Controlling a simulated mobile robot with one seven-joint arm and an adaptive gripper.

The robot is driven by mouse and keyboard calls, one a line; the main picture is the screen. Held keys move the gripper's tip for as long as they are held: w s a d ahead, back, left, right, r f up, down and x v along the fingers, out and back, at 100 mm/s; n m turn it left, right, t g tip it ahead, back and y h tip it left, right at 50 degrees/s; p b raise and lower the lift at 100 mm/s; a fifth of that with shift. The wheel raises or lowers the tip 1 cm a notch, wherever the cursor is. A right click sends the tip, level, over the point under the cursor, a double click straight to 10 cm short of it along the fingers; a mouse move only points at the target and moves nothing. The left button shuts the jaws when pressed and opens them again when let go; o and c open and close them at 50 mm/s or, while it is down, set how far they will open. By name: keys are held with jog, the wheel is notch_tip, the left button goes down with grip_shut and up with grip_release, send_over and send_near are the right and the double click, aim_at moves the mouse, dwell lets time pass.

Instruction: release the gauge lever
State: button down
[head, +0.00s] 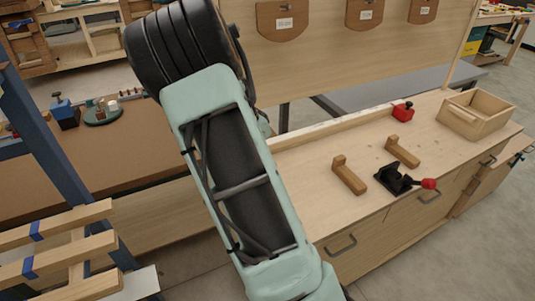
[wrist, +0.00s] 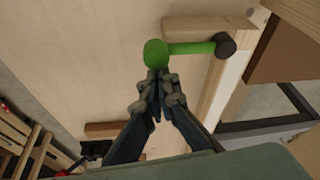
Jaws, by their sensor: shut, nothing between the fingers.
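In the wrist view, a green lever (wrist: 192,48) with a rounded green knob (wrist: 155,53) runs sideways from a dark round pivot (wrist: 226,45). It appears to be the gauge lever. My gripper (wrist: 157,88) is shut and empty, with its fingertips at the lower side of the knob. I cannot tell whether they touch it. In the head view my arm covers this part of the bench, and neither the lever nor my gripper shows.
The wooden bench (head: 330,215) carries two wooden blocks (head: 349,175) (head: 402,152), a black clamp with a red-tipped handle (head: 394,180), a small red item (head: 402,111) and an open wooden box (head: 476,114). A pale wooden rail (wrist: 200,28) lies beside the lever.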

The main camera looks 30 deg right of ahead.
jog(key=shift+a, duration=0.25)
dwell(0.3)
jog(key=shift+a+r, duration=0.1)
jog(key=shift+r, duration=0.05)
jog(key=v, duration=1.1)
jog(key=shift+r, duration=0.4)
jog(key=shift+s+d, duration=0.1)
jog(key=shift+d, duration=0.15)
jog(key=shift+a, duration=0.1)
